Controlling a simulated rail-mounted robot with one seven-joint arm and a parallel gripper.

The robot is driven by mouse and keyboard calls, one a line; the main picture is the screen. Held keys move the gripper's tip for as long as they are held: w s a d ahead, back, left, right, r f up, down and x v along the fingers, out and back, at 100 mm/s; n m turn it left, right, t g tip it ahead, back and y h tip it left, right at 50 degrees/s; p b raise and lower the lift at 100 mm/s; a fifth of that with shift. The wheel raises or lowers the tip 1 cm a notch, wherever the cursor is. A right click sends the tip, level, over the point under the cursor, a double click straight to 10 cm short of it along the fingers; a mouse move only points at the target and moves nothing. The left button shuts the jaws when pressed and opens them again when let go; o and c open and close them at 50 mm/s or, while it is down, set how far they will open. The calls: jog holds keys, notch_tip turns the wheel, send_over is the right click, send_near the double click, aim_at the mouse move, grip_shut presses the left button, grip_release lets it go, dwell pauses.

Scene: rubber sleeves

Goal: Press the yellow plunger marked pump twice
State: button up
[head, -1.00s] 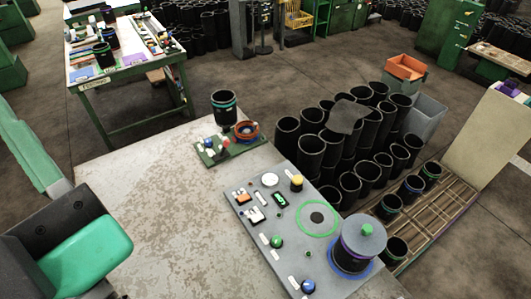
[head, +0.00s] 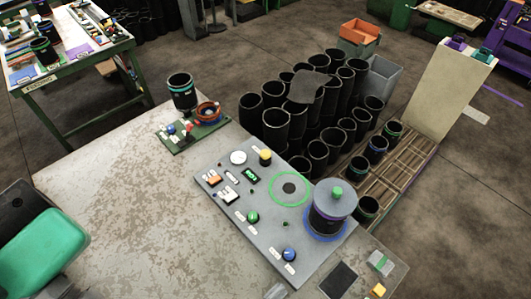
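A small yellow plunger with a dark base (head: 265,157) stands upright near the far edge of a grey control panel (head: 225,192), which lies on the worn bench top. Its label is too small to read. Close by are a white round disc (head: 238,158) and a small green-lit display (head: 250,176). My gripper is not in view, and nothing touches the plunger.
The panel also carries a green knob (head: 252,217), a blue knob (head: 289,254) and a black cylinder with a grey lid (head: 329,206). A black sleeve (head: 181,92) stands behind. Several black sleeves (head: 277,130) crowd beyond the panel.

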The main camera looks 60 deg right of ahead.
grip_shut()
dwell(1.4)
